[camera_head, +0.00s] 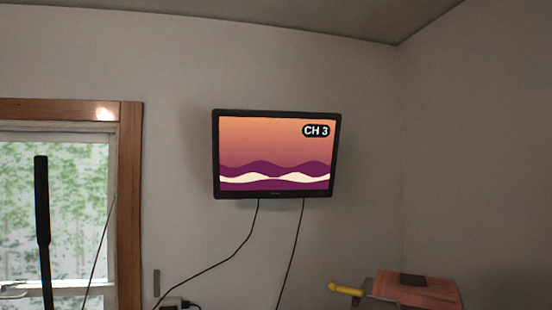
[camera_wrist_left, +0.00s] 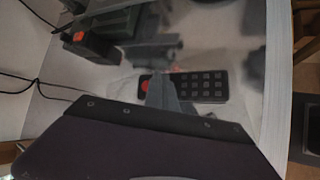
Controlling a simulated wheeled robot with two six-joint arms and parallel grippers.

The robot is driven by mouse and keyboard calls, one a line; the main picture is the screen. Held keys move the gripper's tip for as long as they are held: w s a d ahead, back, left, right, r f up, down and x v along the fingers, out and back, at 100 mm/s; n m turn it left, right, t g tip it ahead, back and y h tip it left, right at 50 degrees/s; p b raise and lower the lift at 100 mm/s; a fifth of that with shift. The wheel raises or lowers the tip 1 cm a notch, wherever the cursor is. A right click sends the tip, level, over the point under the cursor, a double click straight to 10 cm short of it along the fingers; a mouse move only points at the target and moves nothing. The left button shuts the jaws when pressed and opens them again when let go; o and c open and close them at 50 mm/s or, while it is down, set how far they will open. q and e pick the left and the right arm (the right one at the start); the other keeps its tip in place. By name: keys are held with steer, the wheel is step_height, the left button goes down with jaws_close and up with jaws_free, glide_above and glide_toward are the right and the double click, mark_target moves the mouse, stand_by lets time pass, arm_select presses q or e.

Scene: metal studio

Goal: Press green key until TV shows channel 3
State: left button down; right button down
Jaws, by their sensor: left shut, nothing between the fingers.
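The TV (camera_head: 262,150) hangs on the wall in the head view. Its screen shows orange and purple waves and a "CH 3" label at the top right. In the left wrist view a black remote (camera_wrist_left: 208,99) lies on the light tabletop, with a red key at its left end and rows of dark keys. I cannot make out a green key; part of the remote is hidden behind my gripper. My left gripper (camera_wrist_left: 162,90) is shut and empty, over the left part of the remote; I cannot tell whether it touches. My right gripper is not in view.
In the left wrist view a dark device with an orange-red part (camera_wrist_left: 84,40) stands at the upper left, with black cables beside it. The table edge (camera_wrist_left: 277,90) runs along the right. In the head view a window (camera_head: 75,190) is at the left.

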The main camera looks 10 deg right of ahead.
arm_select(q)
steer(key=shift+r, duration=0.65)
step_height(320, 180, up, 6)
steer(key=p, duration=0.2)
steer(key=shift+p, duration=0.35)
stand_by(0.6)
